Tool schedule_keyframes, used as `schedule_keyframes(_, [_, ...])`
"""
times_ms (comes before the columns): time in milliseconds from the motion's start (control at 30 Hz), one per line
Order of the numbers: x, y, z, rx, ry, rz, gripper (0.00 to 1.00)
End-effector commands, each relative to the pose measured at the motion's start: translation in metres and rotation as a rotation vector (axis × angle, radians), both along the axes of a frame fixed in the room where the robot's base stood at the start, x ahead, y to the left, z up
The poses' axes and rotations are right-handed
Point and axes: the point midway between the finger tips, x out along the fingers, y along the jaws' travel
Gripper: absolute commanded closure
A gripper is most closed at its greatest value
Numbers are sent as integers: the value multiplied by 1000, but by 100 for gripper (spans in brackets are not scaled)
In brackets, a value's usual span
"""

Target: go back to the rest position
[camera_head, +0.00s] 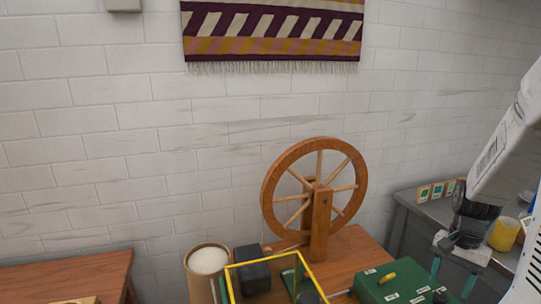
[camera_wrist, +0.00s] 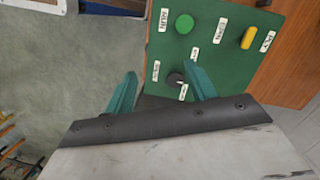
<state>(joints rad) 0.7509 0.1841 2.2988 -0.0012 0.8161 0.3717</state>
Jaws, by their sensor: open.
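My gripper (camera_wrist: 160,74) is open, with its two teal fingers apart and nothing between them. In the wrist view the fingers point toward a green control box (camera_wrist: 210,62). The box has a green round button (camera_wrist: 184,24), a yellow switch (camera_wrist: 248,38), a black knob (camera_wrist: 175,80) and several white labels. The knob shows close to the right finger in the picture; whether they touch cannot be told. In the head view my gripper (camera_head: 453,276) is at the lower right, by the right side of the green box (camera_head: 372,284).
A wooden spinning wheel (camera_head: 320,200) stands on a wooden table (camera_head: 352,246), behind a yellow frame (camera_head: 270,260). A cylindrical container (camera_head: 208,262) stands to its left. A grey table (camera_head: 408,222) at the right holds a yellow cup (camera_head: 503,234). A woven hanging (camera_head: 272,28) is on the wall.

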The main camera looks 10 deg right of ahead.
Motion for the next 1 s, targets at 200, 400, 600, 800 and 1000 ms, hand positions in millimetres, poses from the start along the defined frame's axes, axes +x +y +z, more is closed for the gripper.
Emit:
schedule_keyframes(200, [-11, 69, 57, 30, -1, 278, 44])
schedule_keyframes(400, [-33, 143, 109, 29, -31, 582, 44])
schedule_keyframes(600, [-67, 206, 147, -7, -96, 859, 44])
schedule_keyframes(800, [-91, 244, 170, -68, -200, 1035, 44])
schedule_keyframes(1000, [-96, 260, 182, -100, -267, 1114, 44])
